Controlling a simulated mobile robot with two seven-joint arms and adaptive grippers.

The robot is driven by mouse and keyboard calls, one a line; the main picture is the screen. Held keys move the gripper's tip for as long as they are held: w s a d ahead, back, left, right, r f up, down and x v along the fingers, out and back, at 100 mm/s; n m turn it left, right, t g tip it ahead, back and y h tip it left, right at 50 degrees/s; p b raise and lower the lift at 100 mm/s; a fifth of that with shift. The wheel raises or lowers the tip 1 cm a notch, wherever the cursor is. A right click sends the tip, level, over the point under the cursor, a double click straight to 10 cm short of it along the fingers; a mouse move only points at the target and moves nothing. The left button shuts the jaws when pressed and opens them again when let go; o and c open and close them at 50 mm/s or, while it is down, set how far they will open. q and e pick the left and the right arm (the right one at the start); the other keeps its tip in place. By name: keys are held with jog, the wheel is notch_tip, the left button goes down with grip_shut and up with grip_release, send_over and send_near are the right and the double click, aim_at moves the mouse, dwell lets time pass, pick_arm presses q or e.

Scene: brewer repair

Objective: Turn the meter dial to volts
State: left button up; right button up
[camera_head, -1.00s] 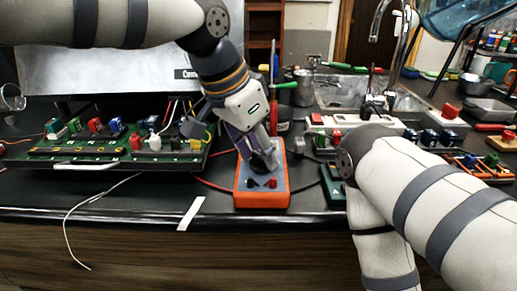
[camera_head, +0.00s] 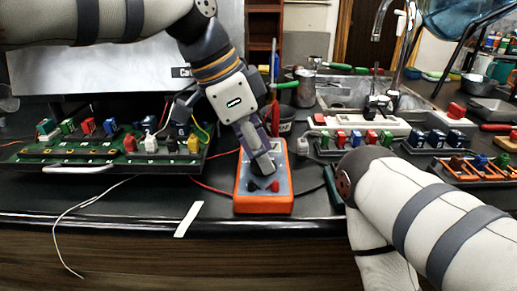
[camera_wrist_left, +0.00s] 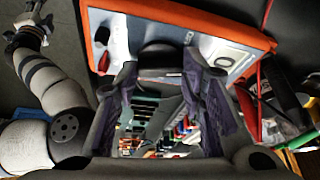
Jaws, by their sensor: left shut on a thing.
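The meter (camera_head: 262,204) is an orange-edged box with a pale grey face, on the dark bench in the middle of the head view. Its orange rim also shows along the top of the left wrist view (camera_wrist_left: 205,18). My left gripper (camera_head: 264,166) points down onto the meter's face, shut on the dark dial (camera_wrist_left: 160,52), which shows between the fingertips in the wrist view. The dial's pointer and markings cannot be read. A black plug and a red plug (camera_head: 275,186) sit at the meter's near end. My right gripper (camera_wrist_left: 28,30) shows small in the wrist view; its fingers are unclear.
A green board (camera_head: 100,160) with coloured connectors and loose wires stands left of the meter. A white strip (camera_head: 188,219) lies near the bench edge. My right arm covers bench right of the meter. Orange-framed trays (camera_head: 470,168) and a sink lie farther right.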

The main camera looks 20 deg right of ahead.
pick_arm(q)
jog(key=o, duration=1.1)
jog(key=shift+o, duration=0.2)
jog(key=v, duration=1.2)
